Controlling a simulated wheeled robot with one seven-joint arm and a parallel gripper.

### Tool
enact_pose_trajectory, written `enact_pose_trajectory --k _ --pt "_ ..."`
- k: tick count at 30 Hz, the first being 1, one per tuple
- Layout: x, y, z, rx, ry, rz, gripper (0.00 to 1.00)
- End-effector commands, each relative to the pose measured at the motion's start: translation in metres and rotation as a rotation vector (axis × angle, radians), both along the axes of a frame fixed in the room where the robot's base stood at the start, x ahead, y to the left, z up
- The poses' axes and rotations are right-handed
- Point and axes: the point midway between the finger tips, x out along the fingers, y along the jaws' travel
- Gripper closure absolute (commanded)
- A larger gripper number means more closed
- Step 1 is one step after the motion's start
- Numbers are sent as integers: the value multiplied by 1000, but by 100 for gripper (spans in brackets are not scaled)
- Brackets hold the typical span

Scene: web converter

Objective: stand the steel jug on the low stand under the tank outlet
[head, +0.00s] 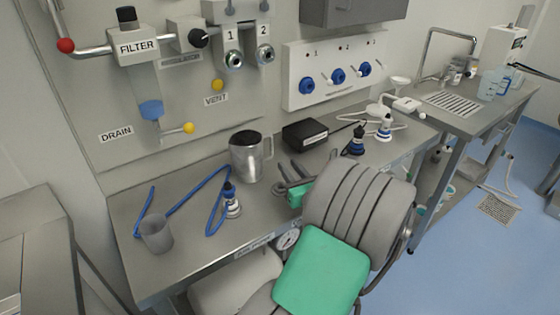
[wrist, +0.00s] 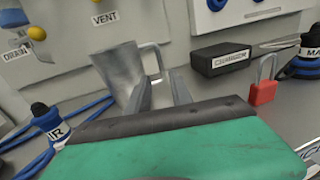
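The steel jug (head: 251,165) stands upright on the steel bench, below the wall panel, with its handle on the right. It also shows in the wrist view (wrist: 120,72), just beyond my fingers, its handle near the gap between them. My gripper (head: 290,174) is to the right of the jug and nearer the camera. In the wrist view its two grey fingers (wrist: 160,92) are apart, with nothing held between them. I cannot make out the low stand or a tank outlet in either view.
A black box (head: 305,134) is right of the jug. A red padlock (wrist: 263,92) stands right of my fingers. A sink bench (head: 450,103) is far right.

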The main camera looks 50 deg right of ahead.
Motion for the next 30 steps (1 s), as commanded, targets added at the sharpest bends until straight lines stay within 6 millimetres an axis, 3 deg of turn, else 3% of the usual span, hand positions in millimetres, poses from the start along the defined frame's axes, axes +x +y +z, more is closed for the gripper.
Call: enact_pose_trajectory --k 1,4,10,21,30 --pt "8 -1 -12 -8 6 6 78" --pt "33 -7 -22 -15 14 6 80" --pt "63 -20 -5 -11 -2 -13 80" --pt "115 -48 -2 -8 -2 -14 80" --pt "122 -53 -2 -8 -2 -18 80"
